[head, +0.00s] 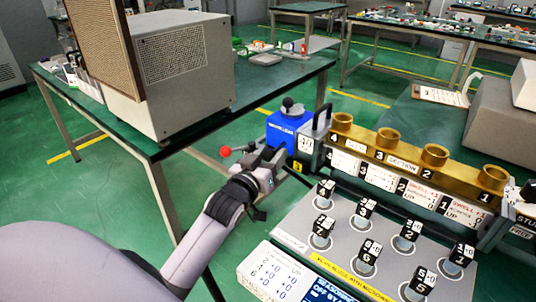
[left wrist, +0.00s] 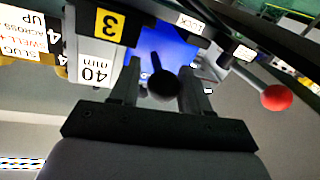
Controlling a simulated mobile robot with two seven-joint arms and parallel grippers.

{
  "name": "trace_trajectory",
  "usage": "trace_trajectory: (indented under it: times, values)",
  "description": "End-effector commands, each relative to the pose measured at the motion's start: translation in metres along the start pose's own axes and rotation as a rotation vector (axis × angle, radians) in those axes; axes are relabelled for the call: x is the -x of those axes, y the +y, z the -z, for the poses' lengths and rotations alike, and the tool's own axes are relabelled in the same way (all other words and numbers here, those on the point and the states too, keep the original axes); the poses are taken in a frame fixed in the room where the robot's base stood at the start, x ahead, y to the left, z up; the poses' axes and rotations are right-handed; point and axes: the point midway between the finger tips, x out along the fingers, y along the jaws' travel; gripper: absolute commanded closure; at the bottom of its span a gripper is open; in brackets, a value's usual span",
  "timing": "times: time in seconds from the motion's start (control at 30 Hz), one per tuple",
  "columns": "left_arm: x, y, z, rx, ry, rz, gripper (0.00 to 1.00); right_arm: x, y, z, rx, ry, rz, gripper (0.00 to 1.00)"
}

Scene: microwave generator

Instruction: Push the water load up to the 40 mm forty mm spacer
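The blue water load (head: 284,130) stands at the far left end of the brass waveguide row, with a dark round knob on top. The grey 40 mm spacer (head: 306,146), with a black handle and a yellow 3 tag, stands just to its right. In the left wrist view the spacer's 40 mm label (left wrist: 95,72) is beside the blue water load (left wrist: 165,45); I cannot tell whether they touch. My left gripper (head: 283,164) is low in front of the water load. Its fingers (left wrist: 162,88) are apart, with a dark round knob showing between them. My right gripper is not in view.
A lever with a red ball (head: 226,151) sticks out left of the water load, close to my left gripper. The brass section (head: 408,160) runs right from the spacer. A grey panel with several numbered black-topped pegs (head: 345,262) lies in front.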

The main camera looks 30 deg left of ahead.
Motion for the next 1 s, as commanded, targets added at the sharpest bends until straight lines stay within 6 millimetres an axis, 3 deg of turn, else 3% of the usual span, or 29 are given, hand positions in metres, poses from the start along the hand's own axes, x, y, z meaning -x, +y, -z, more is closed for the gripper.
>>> trace_trajectory:
  times: [0.4, 0.8, 1.0]
  values:
    - [0.004, -0.002, 0.000, -0.001, 0.000, 0.004, 0.41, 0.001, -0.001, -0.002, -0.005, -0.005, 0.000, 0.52]
    - [0.055, -0.001, -0.001, 0.000, -0.003, 0.003, 0.41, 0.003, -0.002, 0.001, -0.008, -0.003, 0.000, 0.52]
    - [0.069, -0.001, -0.001, 0.001, -0.001, 0.002, 0.41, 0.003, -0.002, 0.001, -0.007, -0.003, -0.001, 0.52]
